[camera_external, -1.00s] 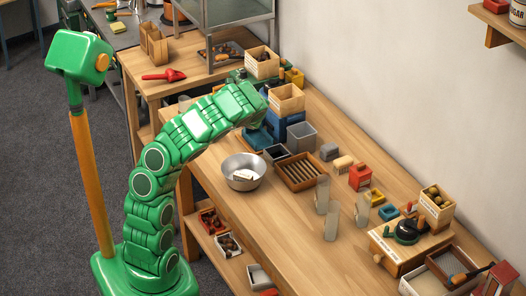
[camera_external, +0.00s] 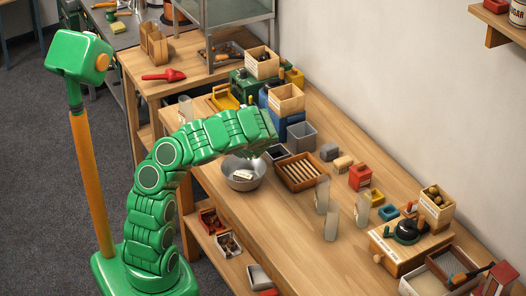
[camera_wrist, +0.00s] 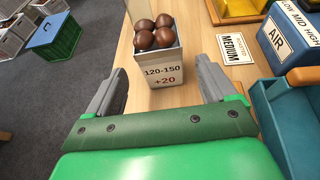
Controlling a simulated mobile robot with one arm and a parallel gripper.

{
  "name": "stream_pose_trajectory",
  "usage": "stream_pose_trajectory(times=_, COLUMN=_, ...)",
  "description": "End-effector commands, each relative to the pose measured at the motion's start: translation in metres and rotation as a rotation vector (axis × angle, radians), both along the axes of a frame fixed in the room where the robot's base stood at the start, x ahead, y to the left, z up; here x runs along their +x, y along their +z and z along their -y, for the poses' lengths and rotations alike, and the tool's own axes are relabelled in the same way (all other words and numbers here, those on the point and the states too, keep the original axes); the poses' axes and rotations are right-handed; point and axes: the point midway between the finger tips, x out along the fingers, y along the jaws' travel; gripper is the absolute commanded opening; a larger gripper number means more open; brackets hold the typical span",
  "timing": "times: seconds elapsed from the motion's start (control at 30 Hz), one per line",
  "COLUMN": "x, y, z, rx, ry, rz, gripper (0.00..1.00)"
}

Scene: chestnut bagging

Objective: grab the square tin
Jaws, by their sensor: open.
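In the wrist view a square tin (camera_wrist: 164,72) stands on the wooden table, holding several brown chestnuts. Its front carries a pale label reading "120-150 +20". My gripper (camera_wrist: 161,66) is open, with one grey finger to the left of the tin and one to the right. The tin lies between and slightly beyond the fingertips, with clear space on both sides and no visible contact. In the external view my arm reaches over the table, and its end hides the fingers. I cannot make out this tin there.
A blue AIR box (camera_wrist: 290,38) and a teal bin (camera_wrist: 284,112) stand close on the right. A "MEDIUM" card (camera_wrist: 236,48) lies near the right finger. A yellow tray (camera_wrist: 232,10) is behind. A metal bowl (camera_external: 243,182) sits below my arm's end. Floor lies left of the table.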

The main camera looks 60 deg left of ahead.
Motion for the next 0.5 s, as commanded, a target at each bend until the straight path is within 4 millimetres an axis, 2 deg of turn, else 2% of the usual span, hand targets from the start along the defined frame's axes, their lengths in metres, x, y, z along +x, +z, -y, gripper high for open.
stream_pose_trajectory(times=0.5, x=-0.002, y=-0.009, z=-0.031, rx=-0.001, ry=0.002, rz=0.002, gripper=0.85)
